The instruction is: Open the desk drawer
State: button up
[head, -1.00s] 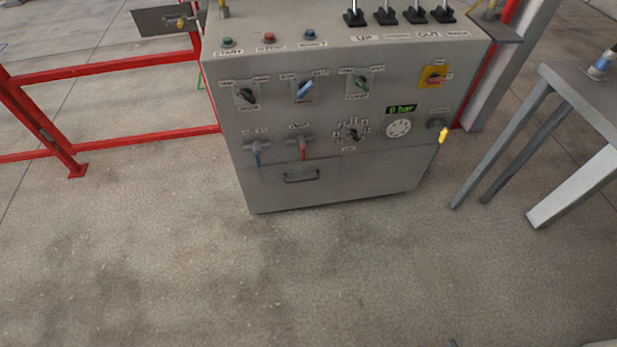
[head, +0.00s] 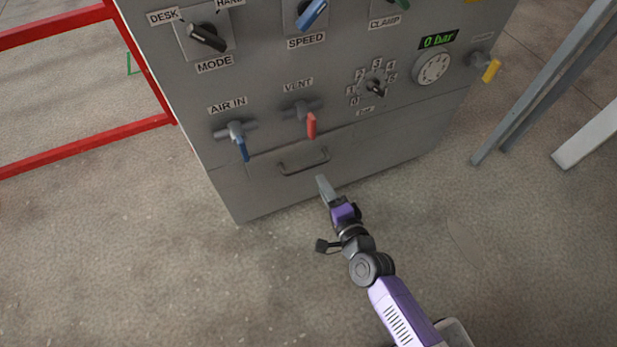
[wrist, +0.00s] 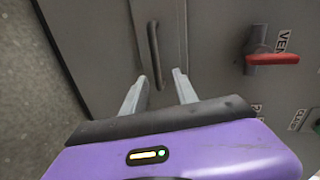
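The desk drawer (head: 262,186) is the shut grey panel at the bottom of the control desk, with a dark bar handle (head: 304,161) on its front. In the wrist view the handle (wrist: 154,54) runs upright in the picture, ahead of the fingers and roughly in line with the space between them. My gripper (head: 322,185) is just in front of the drawer, a little below and right of the handle. In the wrist view my gripper (wrist: 160,88) has its two fingers apart, with nothing held between them. I cannot tell the exact gap to the handle.
Above the drawer are a blue AIR IN lever (head: 242,148) and a red VENT lever (head: 311,126), which hangs close above the handle. A yellow lever (head: 491,70) sticks out at right. Red rails (head: 90,144) stand at left, grey table legs (head: 545,90) at right. The floor in front is clear.

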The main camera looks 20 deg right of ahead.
aim_at(308, 165)
jog(key=shift+m, duration=0.5)
jog(key=shift+a+f+b+x, duration=0.15)
jog(key=shift+b+x, duration=0.35)
jog(key=shift+x, duration=1.3)
jog(key=shift+f+b+x, duration=0.15)
jog(key=shift+b+x, duration=0.4)
jog(key=shift+x, duration=1.25)
jog(key=shift+a+f+b+x, duration=0.15)
jog(key=shift+b+x, duration=0.35)
jog(key=shift+x, duration=1.3)
jog(key=shift+s+d, duration=0.1)
grip_shut()
